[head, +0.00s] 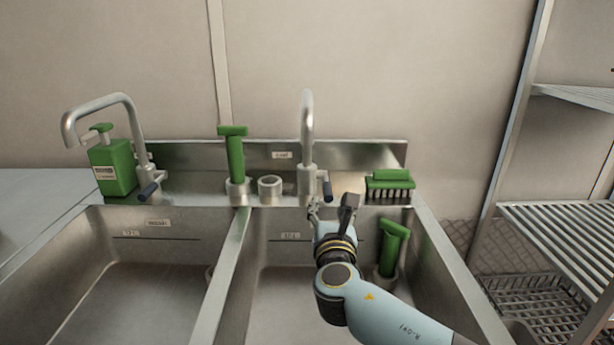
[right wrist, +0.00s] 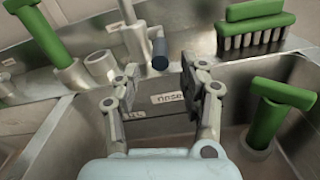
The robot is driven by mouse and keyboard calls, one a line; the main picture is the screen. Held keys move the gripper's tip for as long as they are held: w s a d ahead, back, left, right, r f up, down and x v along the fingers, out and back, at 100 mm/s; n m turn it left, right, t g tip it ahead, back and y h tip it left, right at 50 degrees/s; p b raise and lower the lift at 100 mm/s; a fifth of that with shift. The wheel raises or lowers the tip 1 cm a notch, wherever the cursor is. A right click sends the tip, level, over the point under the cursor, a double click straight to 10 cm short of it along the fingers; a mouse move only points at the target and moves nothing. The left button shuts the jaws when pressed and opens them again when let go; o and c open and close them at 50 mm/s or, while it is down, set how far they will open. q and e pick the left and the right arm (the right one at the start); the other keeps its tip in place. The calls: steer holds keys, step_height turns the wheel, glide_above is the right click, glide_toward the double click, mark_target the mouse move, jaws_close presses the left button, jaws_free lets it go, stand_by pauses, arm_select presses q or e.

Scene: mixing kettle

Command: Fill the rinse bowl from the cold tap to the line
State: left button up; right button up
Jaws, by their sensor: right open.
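The rinse bowl (head: 270,285) is the right-hand steel basin; its label (right wrist: 168,97) shows in the right wrist view. A dark fill line (head: 290,240) with small lettering marks its back wall. A tap (head: 307,130) stands behind it, with a dark-tipped lever (head: 327,191); no stream shows under its spout. In the right wrist view the lever tip (right wrist: 159,50) appears between my open fingers, apart from both. My right gripper (head: 331,203) is open and empty at the bowl's back edge. A green T-handled piece (head: 391,240) stands in the bowl's right side; its foot is partly hidden.
A second basin (head: 140,285) with its own tap (head: 100,105) lies left. The back ledge holds a green bottle (head: 112,168), another green T-handled piece (head: 234,155), an empty ring holder (head: 270,188) and a green brush (head: 390,182). A wire rack (head: 560,230) stands right.

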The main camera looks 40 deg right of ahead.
mark_target(328, 193)
steer(key=shift+b+x, duration=0.3)
steer(key=shift+x, duration=1.9)
steer(key=shift+x, duration=0.9)
steer(key=shift+c, duration=0.3)
jaws_close()
